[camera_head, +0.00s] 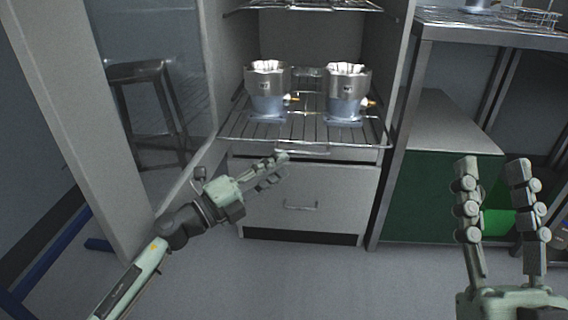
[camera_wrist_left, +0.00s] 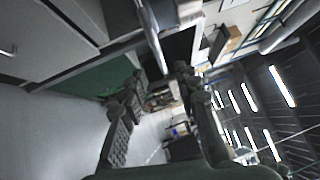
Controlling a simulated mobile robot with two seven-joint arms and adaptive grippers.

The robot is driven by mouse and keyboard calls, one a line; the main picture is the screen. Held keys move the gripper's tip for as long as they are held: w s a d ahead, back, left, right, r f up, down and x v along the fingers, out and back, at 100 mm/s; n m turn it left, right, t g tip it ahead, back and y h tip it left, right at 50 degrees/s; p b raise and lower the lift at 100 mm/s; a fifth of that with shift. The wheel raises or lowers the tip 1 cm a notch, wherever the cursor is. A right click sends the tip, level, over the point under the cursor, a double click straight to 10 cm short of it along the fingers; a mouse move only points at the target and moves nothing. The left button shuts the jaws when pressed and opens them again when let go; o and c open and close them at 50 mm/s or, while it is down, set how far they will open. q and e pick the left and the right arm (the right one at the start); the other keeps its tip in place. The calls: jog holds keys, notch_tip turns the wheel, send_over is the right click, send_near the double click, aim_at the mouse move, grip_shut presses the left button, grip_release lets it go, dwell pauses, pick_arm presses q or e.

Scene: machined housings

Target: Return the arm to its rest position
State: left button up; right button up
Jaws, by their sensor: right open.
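My left gripper (camera_head: 280,162) is in front of the cabinet's lower drawer, just below the front edge of the wire shelf. It is seen side-on in the head view. In the left wrist view its two fingers (camera_wrist_left: 160,80) stand apart with nothing between them. My right gripper (camera_head: 494,164) is upright at the lower right, open and empty. Two metal housings, one on the left (camera_head: 267,90) and one on the right (camera_head: 347,92), stand upright on the wire shelf, clear of both grippers.
The wire shelf (camera_head: 301,128) sits in an open cabinet above a drawer (camera_head: 300,204). A glass-paned door (camera_head: 165,50) stands open at left, with a dark stool (camera_head: 140,72) behind it. A metal table (camera_head: 490,33) is at right. The floor in front is clear.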

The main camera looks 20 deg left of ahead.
pick_arm(q)
jog(key=shift+d, duration=0.1)
dwell(0.3)
